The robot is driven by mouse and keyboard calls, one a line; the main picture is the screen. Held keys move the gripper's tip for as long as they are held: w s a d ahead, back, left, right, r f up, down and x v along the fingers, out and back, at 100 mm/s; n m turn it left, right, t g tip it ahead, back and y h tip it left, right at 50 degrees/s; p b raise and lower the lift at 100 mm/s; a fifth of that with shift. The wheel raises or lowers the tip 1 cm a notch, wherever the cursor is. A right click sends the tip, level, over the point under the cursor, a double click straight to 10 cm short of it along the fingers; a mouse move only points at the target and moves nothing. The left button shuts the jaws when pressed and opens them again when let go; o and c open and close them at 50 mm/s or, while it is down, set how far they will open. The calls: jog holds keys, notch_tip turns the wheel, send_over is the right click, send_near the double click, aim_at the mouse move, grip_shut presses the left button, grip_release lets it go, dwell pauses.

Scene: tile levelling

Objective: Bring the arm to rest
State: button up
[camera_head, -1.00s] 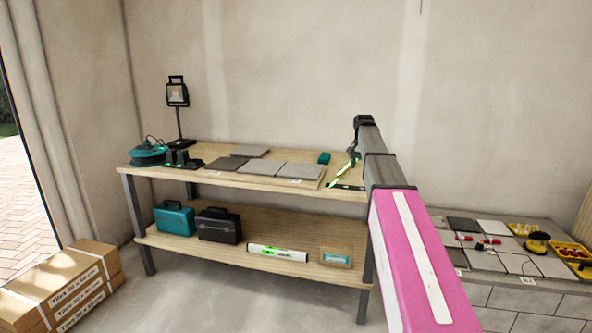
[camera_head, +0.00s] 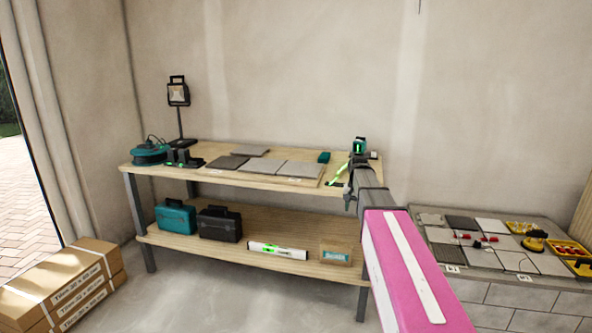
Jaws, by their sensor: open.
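My arm, with a pink link and a grey wrist, reaches from the lower right toward the right end of the workbench (camera_head: 232,180). My gripper (camera_head: 357,162) is at the far end of the wrist, seen from behind and small. It is open; its fingers are mostly hidden by the wrist. A black and teal device with a green lit face (camera_head: 359,146) shows just beyond the gripper. Whether the two touch cannot be told.
Grey tiles (camera_head: 297,169) and a lamp (camera_head: 178,93) are on the bench; a teal case (camera_head: 174,217) and a black case (camera_head: 219,224) are below. A tiled platform (camera_head: 462,257) with yellow trays (camera_head: 568,248) stands right. Tile boxes (camera_head: 62,283) lie left. Floor in front is clear.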

jog(key=s+a+f+n, duration=0.2)
jog(key=s+f, duration=0.7)
jog(key=s, duration=0.3)
jog(key=s+a+f+n, duration=0.1)
jog(key=s+a+f, duration=0.1)
jog(key=s+f, duration=0.8)
jog(key=s, duration=0.3)
jog(key=shift+s+a+n, duration=0.3)
jog(key=shift+a+n, duration=0.1)
